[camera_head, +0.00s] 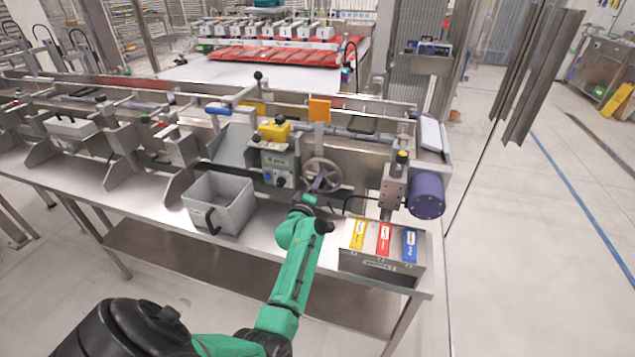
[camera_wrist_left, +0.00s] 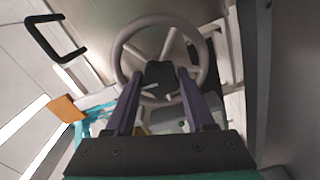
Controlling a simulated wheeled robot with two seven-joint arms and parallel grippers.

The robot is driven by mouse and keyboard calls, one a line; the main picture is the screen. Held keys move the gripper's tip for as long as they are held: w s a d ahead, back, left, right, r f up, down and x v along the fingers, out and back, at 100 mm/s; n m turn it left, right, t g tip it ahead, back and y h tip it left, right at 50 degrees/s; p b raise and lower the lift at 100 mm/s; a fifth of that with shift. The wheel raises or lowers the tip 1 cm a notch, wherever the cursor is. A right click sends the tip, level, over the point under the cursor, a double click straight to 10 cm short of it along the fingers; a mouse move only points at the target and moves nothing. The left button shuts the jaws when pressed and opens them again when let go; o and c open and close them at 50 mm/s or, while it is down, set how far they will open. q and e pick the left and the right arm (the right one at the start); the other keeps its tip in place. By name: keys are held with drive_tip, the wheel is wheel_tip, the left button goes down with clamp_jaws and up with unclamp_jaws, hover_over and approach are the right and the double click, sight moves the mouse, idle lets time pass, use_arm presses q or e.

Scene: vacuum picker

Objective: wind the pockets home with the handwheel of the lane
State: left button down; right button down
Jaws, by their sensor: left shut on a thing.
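The grey handwheel (camera_head: 337,172) stands on the front of the lane, to the right of a grey control box (camera_head: 277,166). My left gripper (camera_head: 312,196) reaches it from the front, at the end of the green arm. In the left wrist view the round rim of the handwheel (camera_wrist_left: 119,46) surrounds the fingertips. There the two purple fingers of my left gripper (camera_wrist_left: 160,76) are shut on the dark middle part of the wheel. The fingers hide some of the lower rim. I cannot make out the pockets clearly. My right gripper is not in view.
A grey bin (camera_head: 238,213) stands on the bench left of the wheel. A metal holder with yellow, red and blue tags (camera_head: 383,238) is at the front right. A purple motor (camera_head: 426,196) sits right of the wheel. An orange plate (camera_head: 319,110) rises behind it.

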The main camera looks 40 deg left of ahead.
use_arm(q)
drive_tip(key=shift+f+n, duration=0.1)
drive_tip(key=shift+n, duration=0.5)
drive_tip(key=shift+c, duration=1.2)
unclamp_jaws()
drive_tip(key=p+v, duration=0.6)
drive_tip(key=v, duration=0.8)
drive_tip(key=shift+s, duration=0.3)
drive_tip(key=shift+d, duration=0.15)
